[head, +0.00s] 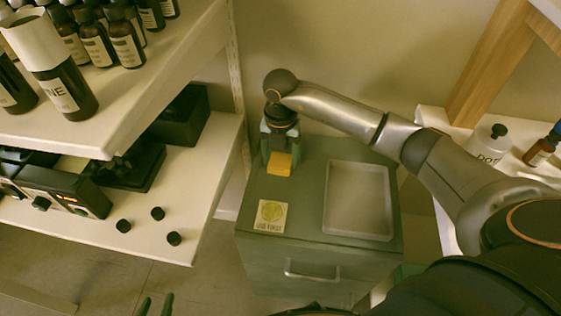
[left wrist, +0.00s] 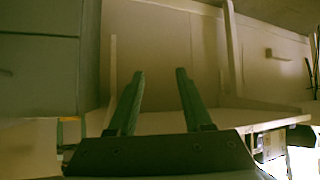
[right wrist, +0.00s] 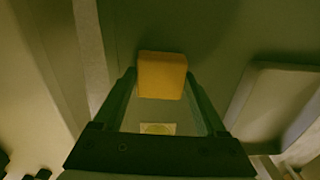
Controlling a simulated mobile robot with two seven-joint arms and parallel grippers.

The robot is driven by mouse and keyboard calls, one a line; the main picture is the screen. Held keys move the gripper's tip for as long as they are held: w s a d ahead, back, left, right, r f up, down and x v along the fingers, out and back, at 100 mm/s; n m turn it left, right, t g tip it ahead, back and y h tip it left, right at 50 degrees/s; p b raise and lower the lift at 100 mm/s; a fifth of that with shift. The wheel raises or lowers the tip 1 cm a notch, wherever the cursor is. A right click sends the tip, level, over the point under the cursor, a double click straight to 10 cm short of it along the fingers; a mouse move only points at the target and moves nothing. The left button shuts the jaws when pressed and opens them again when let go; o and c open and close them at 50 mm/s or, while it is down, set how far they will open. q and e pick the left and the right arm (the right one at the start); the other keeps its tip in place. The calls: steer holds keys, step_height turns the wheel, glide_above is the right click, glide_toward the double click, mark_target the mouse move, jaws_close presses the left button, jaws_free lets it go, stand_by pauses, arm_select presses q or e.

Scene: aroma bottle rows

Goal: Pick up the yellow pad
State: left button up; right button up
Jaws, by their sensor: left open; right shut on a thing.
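The yellow pad (head: 280,163) is a small block at the back left of the green cabinet top in the head view. My right gripper (head: 280,155) reaches down over it from the back. In the right wrist view the yellow pad (right wrist: 162,76) sits between the fingertips of my right gripper (right wrist: 160,85), which is shut on it. Whether the pad touches the cabinet top cannot be told. My left gripper (left wrist: 156,88) is open and empty in the left wrist view, facing pale panels; its green fingertips (head: 154,305) show at the bottom edge of the head view.
The green cabinet (head: 255,222) bears a shallow grey tray (head: 358,201) at right and a square label card (head: 271,216) in front. Left shelves hold dark bottles (head: 98,45), loose black caps (head: 158,213) and dark devices (head: 75,190). A white bottle (head: 489,142) stands at right.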

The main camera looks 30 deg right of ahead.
mark_target(281, 159)
steer(key=shift+r, duration=0.2)
step_height(281, 159, up, 3)
steer(key=shift+f+p, duration=0.15)
steer(key=shift+p, duration=0.25)
step_height(281, 159, up, 7)
steer(key=p, duration=0.1)
steer(key=o, duration=0.9)
steer(key=shift+c, duration=0.2)
steer(key=c, duration=0.7)
arm_select(q)
steer(key=shift+s+d+f+g, duration=0.15)
steer(key=shift+s+f+g, duration=0.1)
steer(key=shift+s, duration=0.15)
steer(key=shift+s+d+f+g, duration=0.1)
steer(key=shift+s+g, duration=0.15)
steer(key=shift+s, duration=0.15)
arm_select(e)
steer(key=shift+f, duration=0.1)
